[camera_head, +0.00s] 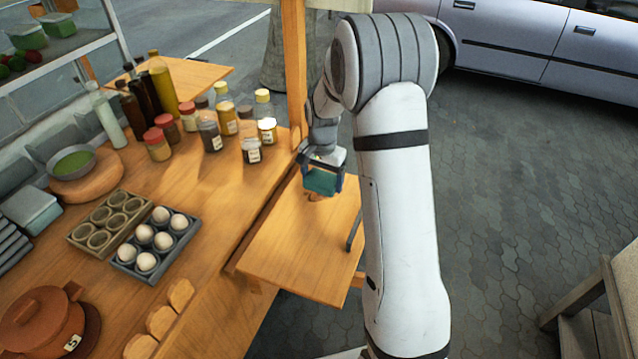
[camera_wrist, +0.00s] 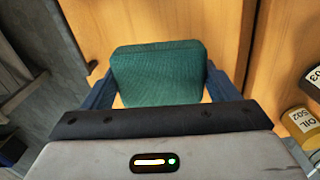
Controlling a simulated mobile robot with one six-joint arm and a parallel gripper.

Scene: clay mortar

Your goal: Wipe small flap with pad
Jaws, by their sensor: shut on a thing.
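The small flap (camera_head: 295,250) is a wooden board at the right side of the main counter, lower than it or level with it; I cannot tell which. My gripper (camera_head: 322,182) is over the far end of the flap, shut on a green pad (camera_head: 321,181). In the wrist view, the pad (camera_wrist: 158,72) sits between the two blue fingers of my gripper (camera_wrist: 158,85), with the wooden surface beyond it. A darker mark shows on the flap just below the pad. I cannot tell whether the pad touches the flap.
Jars and bottles (camera_head: 227,118) stand on the counter left of my gripper. An egg tray (camera_head: 155,245), a cup tray (camera_head: 110,218), bread pieces (camera_head: 162,320) and a clay pot (camera_head: 42,320) are nearer. A wooden post (camera_head: 294,70) rises by the flap's far end.

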